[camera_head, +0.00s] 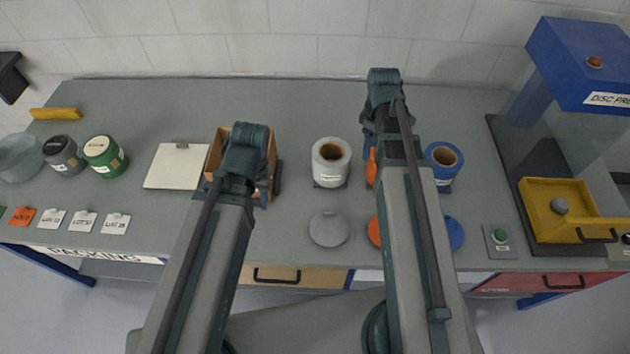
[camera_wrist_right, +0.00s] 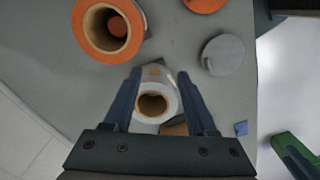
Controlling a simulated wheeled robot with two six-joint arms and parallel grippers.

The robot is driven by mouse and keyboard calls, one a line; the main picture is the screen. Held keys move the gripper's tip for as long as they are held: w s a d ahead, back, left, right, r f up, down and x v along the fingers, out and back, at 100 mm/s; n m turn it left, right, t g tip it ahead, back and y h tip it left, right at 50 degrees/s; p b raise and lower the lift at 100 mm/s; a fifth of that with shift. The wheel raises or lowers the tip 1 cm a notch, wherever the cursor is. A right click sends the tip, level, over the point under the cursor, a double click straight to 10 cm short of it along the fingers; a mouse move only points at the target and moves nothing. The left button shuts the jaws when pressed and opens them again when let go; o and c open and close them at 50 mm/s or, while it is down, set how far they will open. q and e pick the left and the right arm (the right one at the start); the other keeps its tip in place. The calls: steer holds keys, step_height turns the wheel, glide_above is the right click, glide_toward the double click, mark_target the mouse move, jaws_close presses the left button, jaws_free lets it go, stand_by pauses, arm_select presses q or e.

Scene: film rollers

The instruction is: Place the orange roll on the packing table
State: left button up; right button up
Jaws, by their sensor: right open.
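The orange roll (camera_head: 371,168) is mostly hidden behind my right arm in the head view; only a narrow strip shows. In the right wrist view the orange roll (camera_wrist_right: 137,22) shows at the top left, with a brown core. My right gripper (camera_wrist_right: 160,78) is open. The orange roll lies outside its fingers, while the white roll (camera_wrist_right: 165,104) appears between them, farther off. In the head view my right gripper (camera_head: 371,133) is largely hidden by its arm. My left gripper (camera_head: 245,165) is over a wooden box; its fingers are unclear. The packing table (camera_head: 110,256) is at left.
The white roll (camera_head: 331,173) and blue roll (camera_head: 443,172) stand either side of the orange one. Grey (camera_head: 328,229), orange (camera_head: 374,231) and blue discs (camera_head: 455,234) lie in front. A clipboard (camera_head: 175,166), jars and cards occupy the left; the disc press (camera_head: 577,70) is right.

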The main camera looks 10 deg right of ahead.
steer(key=s+a+m, duration=0.2)
steer(key=s+a, duration=0.2)
steer(key=a, duration=0.3)
steer(key=s+a+m, duration=0.1)
steer(key=s+a, duration=0.2)
steer(key=a, duration=0.4)
steer(key=s+a+m+h, duration=0.1)
steer(key=s+a+m, duration=0.1)
steer(key=s+a, duration=0.2)
steer(key=a, duration=0.3)
steer(key=shift+s+m, duration=0.3)
steer(key=shift+s, duration=0.05)
steer(key=shift+a+r, duration=0.1)
step_height(320, 180, down, 5)
steer(key=b, duration=0.5)
